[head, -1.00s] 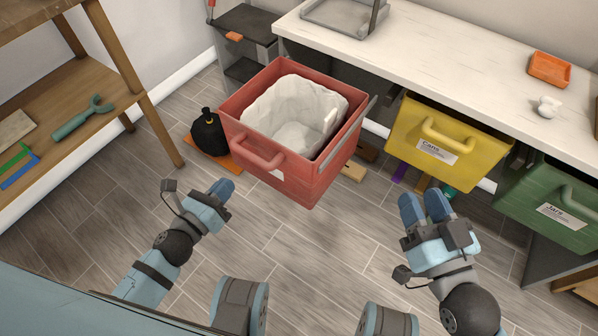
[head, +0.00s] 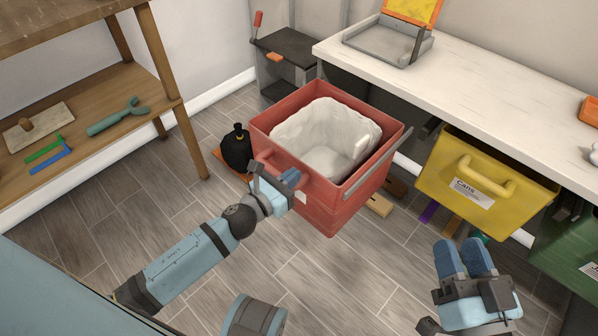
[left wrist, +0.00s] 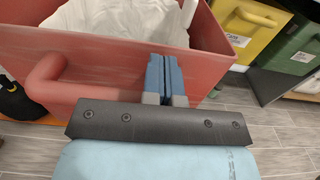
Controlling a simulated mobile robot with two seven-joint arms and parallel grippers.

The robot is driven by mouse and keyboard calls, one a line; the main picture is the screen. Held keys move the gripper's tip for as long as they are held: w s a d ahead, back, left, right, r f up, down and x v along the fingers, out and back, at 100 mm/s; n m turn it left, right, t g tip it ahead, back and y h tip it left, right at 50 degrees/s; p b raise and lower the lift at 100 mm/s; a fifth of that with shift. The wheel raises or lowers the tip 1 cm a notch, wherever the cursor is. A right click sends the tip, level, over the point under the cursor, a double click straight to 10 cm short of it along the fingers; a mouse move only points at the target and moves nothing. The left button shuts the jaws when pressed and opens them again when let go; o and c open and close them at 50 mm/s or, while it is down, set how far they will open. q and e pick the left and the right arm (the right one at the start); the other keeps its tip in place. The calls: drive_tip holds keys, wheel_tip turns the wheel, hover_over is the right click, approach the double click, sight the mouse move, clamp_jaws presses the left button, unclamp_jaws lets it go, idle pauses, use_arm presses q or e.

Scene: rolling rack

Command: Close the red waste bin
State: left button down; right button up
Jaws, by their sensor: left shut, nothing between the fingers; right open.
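The red waste bin (head: 345,203) is pulled out from under the white counter, with a white liner (head: 318,135) inside. Its front panel and handle face me; the handle is partly hidden behind my left gripper in the head view, and it shows in the left wrist view (left wrist: 42,80). My left gripper (head: 291,177) is shut and empty, close in front of the bin's front panel, to the right of the handle; I cannot tell whether it touches. In the left wrist view its blue fingers (left wrist: 164,78) lie together before the red panel. My right gripper (head: 465,256) is open and empty, below the yellow bin.
The yellow Cans bin (head: 486,190) and green bin (head: 571,245) stand right under the white counter (head: 480,90). A black bag (head: 236,152) sits left of the red bin. A wooden shelf (head: 110,95) stands at left. Small blocks (head: 379,206) lie on the floor.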

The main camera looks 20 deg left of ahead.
use_arm(q)
drive_tip(key=shift+x, duration=1.1)
use_arm(e)
drive_tip(key=shift+f, duration=0.35)
